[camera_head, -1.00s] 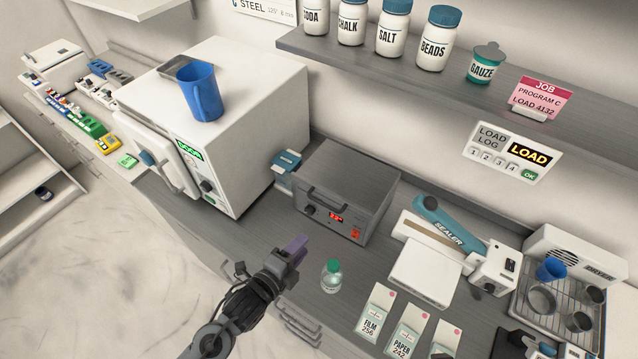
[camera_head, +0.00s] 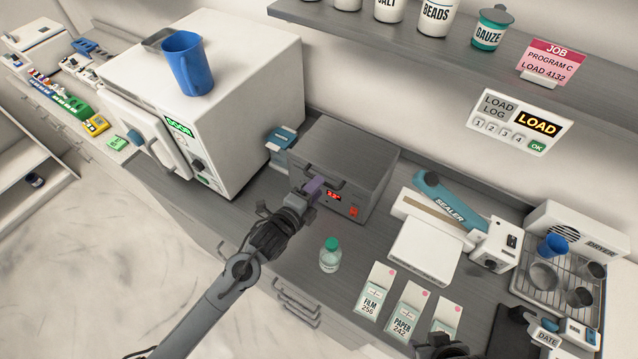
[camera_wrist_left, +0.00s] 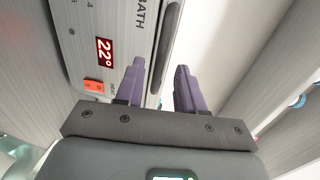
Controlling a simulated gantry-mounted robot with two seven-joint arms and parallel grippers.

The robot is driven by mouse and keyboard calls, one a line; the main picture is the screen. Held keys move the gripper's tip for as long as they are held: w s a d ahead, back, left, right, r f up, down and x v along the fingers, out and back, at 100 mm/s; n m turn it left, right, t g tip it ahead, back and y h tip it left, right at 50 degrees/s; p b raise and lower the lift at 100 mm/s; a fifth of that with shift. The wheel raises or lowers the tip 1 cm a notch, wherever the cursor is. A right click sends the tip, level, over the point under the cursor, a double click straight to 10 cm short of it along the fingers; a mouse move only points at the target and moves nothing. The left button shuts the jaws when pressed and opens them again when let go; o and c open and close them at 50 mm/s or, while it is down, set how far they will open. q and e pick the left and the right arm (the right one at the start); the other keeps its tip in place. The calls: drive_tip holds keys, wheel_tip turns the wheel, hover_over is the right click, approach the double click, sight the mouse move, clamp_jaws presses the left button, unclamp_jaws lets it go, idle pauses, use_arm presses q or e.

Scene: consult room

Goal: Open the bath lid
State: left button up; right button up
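The bath (camera_head: 368,190) is a grey metal box on the counter with a red display and an orange-red switch. Its lid (camera_head: 345,145) is down, with a dark bar handle (camera_head: 325,172) along the front edge. My left gripper (camera_head: 315,186) is at the bath's front, by the handle.
A white autoclave (camera_head: 245,110) with a blue jug (camera_head: 187,64) on top stands to the left. A small bottle with a green cap (camera_head: 330,255) stands in front of the bath. The sealer (camera_head: 440,235) is to its right. A shelf (camera_head: 440,52) hangs above behind.

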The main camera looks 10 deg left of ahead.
use_arm(q)
drive_tip(key=shift+x, duration=1.2)
clamp_jaws()
